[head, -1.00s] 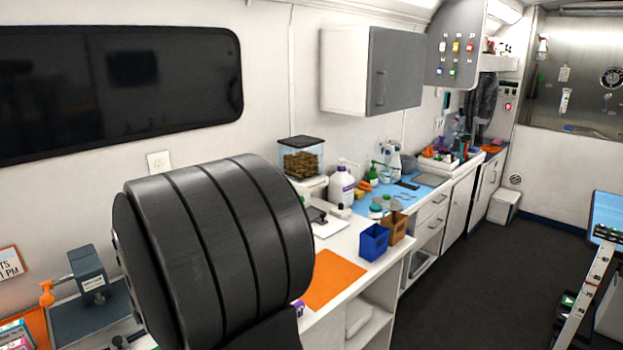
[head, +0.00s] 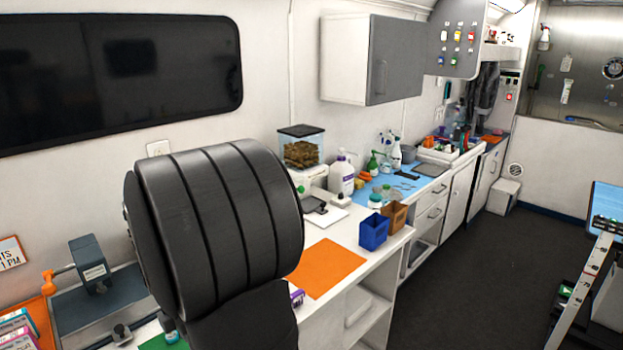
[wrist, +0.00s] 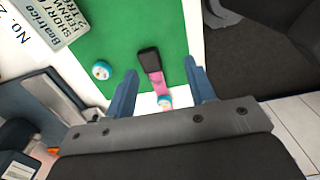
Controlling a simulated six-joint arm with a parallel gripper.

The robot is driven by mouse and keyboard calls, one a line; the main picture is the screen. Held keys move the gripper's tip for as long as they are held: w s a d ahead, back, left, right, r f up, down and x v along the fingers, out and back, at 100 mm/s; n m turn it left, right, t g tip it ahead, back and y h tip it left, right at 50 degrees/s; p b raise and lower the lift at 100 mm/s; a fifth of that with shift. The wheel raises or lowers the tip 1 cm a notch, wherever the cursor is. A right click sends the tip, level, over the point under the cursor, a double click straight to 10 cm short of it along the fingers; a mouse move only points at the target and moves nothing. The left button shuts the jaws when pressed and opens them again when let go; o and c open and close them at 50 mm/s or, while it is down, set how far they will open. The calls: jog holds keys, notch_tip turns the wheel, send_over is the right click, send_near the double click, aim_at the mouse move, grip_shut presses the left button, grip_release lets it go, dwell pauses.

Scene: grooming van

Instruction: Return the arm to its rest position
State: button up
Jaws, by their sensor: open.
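My gripper (wrist: 164,94) shows in the wrist view with its two blue fingers apart and nothing held between them. It is above a green mat (wrist: 119,40). A pink tool with a black head (wrist: 150,66) lies on the mat beyond the fingertips. My gripper is not visible in the head view, where my large black arm link stands in the front and hides part of the counter.
A small blue-and-white jar (wrist: 101,70) stands on the mat. A label card (wrist: 50,22) lies beside it. In the head view, an orange mat (head: 327,268), a blue bin (head: 374,233) and a brown bin (head: 396,216) are on the counter. The dark floor (head: 470,270) is clear.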

jog(key=w+d+r, duration=0.2)
jog(key=d+r, duration=0.3)
jog(key=d, duration=0.3)
jog(key=w+a+r, duration=0.2)
jog(key=w+a, duration=1.3)
jog(key=a+f, duration=0.3)
jog(key=a, duration=0.3)
jog(key=shift+s+f, duration=0.25)
jog(key=shift+s, duration=0.05)
jog(key=d+r, duration=0.4)
jog(key=d, duration=0.2)
jog(key=s+d, duration=0.7)
jog(key=d, duration=0.1)
jog(key=shift+s+d+f, duration=0.25)
jog(key=shift+d+f, duration=0.15)
